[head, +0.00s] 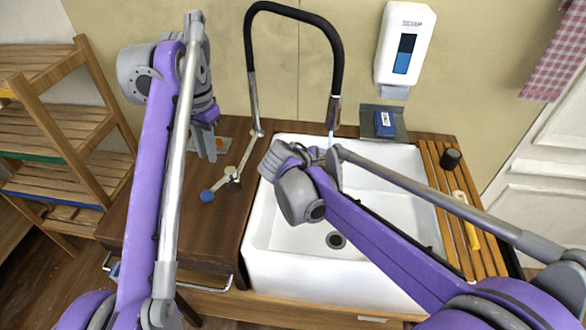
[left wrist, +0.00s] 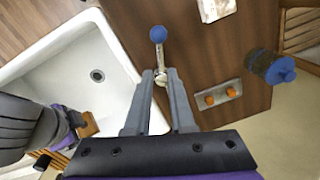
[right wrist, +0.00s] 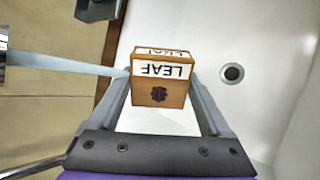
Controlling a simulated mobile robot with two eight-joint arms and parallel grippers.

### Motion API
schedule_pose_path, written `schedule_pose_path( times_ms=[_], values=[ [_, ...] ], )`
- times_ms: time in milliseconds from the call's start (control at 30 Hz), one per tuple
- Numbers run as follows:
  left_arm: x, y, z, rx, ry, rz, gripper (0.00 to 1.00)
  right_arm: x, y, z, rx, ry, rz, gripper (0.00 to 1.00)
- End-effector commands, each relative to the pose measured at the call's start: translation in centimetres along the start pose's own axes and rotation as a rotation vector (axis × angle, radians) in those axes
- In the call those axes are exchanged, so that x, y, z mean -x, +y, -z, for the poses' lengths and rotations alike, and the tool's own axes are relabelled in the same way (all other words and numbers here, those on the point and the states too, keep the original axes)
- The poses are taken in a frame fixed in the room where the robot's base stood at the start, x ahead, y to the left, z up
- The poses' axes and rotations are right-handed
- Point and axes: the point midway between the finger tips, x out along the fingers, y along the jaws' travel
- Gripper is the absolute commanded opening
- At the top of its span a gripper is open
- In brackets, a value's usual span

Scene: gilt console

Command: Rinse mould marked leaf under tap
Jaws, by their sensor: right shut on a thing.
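The mould marked leaf (right wrist: 160,90) is a small wooden block with LEAF and a dark leaf mark on its face. My right gripper (right wrist: 161,80) is shut on it over the white sink (head: 290,235). A pale water stream (right wrist: 70,64) runs from the tap spout (head: 334,112) to the mould's side by one fingertip; exact contact is unclear. In the head view my right gripper hides the mould. The tap lever (head: 222,180), with a blue knob (left wrist: 158,34), lies over the wooden counter. My left gripper (left wrist: 160,75) is open, its fingertips near the lever, apparently not gripping it.
A soap dispenser (head: 403,45) hangs on the wall above a blue block (head: 385,123). A slatted rack (head: 455,215) right of the sink holds a black cup (head: 450,158) and a yellow-handled brush (head: 468,228). A blue-capped jar (left wrist: 268,68) stands near the left wrist. Wooden shelves (head: 60,130) stand left.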

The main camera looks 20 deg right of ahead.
Motion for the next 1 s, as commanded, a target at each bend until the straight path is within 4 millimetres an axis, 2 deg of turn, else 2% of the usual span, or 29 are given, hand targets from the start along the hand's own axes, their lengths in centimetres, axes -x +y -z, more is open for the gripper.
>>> schedule_pose_path(
  times_ms=[33,100,333,533,800,1000],
  values=[
    [0.0,0.0,0.0,0.000,0.000,0.000,0.11,0.0,0.0,0.0,0.000,0.000,0.000,0.24],
    [0.0,0.1,0.0,0.001,0.001,0.003,0.00,0.0,0.0,0.0,0.000,0.000,0.000,0.24],
    [0.6,1.9,0.0,0.029,0.043,0.085,0.00,0.0,0.0,0.0,0.000,0.000,0.000,0.24],
    [0.9,5.1,-0.8,0.081,0.147,0.217,0.00,0.0,0.0,0.0,0.000,0.000,0.000,0.24],
    [0.3,8.9,-2.8,0.127,0.301,0.327,0.00,0.0,0.0,0.0,0.000,0.000,0.000,0.24],
    [-0.1,10.0,-3.5,0.140,0.353,0.351,0.00,0.0,0.0,0.0,0.000,0.000,0.000,0.24]
  ],
)
